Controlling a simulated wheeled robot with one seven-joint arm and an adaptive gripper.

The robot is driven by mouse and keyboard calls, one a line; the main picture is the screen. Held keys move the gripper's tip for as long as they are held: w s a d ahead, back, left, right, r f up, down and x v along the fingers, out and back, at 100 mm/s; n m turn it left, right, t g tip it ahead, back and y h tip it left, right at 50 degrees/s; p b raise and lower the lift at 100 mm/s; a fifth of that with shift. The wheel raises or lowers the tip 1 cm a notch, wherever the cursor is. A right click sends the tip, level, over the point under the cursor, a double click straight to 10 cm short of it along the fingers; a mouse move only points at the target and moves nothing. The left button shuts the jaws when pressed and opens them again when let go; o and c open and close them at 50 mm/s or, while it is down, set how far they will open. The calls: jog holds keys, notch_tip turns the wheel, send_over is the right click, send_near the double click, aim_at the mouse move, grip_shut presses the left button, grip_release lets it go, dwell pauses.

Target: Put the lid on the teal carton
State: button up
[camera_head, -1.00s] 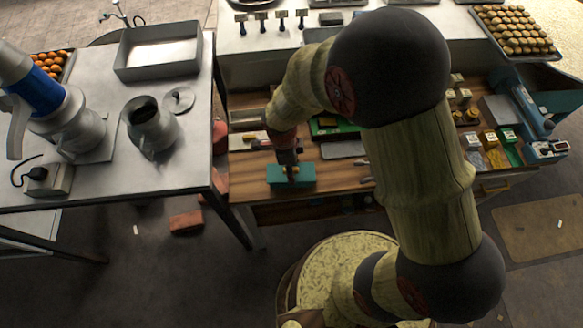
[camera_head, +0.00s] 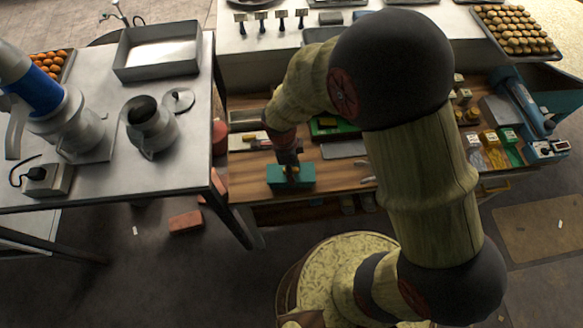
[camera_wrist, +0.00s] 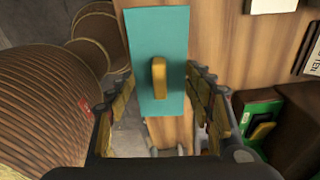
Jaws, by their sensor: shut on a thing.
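A teal box shape (camera_head: 278,181) with a yellow handle on top stands near the front edge of the wooden bench. In the wrist view its teal top (camera_wrist: 158,35) and upright yellow handle (camera_wrist: 159,78) fill the centre. My gripper (camera_head: 290,168) is over the middle of it.
A green piece with a dark and yellow handle (camera_wrist: 262,130) lies right of my gripper. Labelled yellow and green containers (camera_head: 498,148) stand at the bench's right. A steel table at left holds a jug (camera_head: 151,127), a small round lid (camera_head: 179,100) and a tray (camera_head: 157,52).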

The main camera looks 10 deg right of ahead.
jog(key=shift+f+b, duration=0.75)
jog(key=shift+b, duration=0.2)
dwell(1.1)
dwell(0.4)
jog(key=o, duration=0.8)
jog(key=shift+c, duration=0.2)
jog(key=o, duration=0.4)
jog(key=shift+o, duration=1.4)
jog(key=shift+r, duration=0.1)
jog(key=shift+r+p, duration=1.9)
jog(key=shift+r, duration=1.55)
